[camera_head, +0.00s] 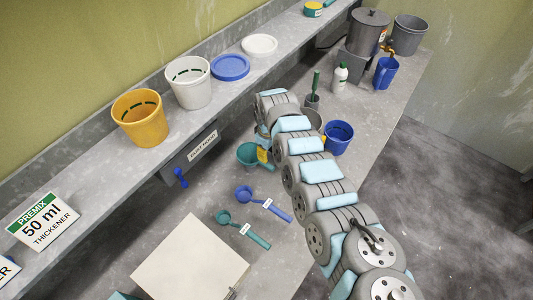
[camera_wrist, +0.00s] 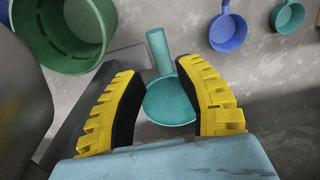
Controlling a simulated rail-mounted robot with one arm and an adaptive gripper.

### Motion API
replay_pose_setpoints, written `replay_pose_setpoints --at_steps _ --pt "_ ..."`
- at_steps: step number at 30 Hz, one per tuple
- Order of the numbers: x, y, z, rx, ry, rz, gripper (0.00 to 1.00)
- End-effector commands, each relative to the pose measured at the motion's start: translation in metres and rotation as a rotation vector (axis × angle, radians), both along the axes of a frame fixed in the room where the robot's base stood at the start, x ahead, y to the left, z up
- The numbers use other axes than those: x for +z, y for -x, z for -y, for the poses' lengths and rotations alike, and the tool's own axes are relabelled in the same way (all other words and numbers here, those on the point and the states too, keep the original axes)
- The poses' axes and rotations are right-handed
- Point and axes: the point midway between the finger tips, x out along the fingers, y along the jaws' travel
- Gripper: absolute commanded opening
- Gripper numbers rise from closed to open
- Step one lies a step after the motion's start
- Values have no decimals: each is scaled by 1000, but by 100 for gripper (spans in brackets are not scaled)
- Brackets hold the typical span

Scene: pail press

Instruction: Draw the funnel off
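My gripper (camera_wrist: 158,68) is open, its two yellow ribbed fingers apart and pointing at the counter. Between and beyond the fingertips in the wrist view is a teal round piece (camera_wrist: 170,101) with a straight stem or handle. I see no finger closed on it. In the head view a teal bowl-shaped piece (camera_head: 247,154) stands beside the yellow fingers (camera_head: 263,155), which partly cover it. I cannot tell for sure whether this teal piece is the funnel.
A blue scoop (camera_head: 243,194) and a smaller teal scoop (camera_head: 223,217) lie on the counter nearby. The shelf holds an orange pail (camera_head: 140,120) and a white pail (camera_head: 190,90). A pale board (camera_head: 190,262) lies in front.

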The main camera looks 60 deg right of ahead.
Motion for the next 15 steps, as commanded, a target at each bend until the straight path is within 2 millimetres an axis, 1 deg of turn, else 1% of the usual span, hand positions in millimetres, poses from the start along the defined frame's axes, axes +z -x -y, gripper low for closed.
replay_pose_setpoints --at_steps 8,15 --pt "-20 0 0 0 1 1 35" --pt "-47 -1 0 1 2 2 35"
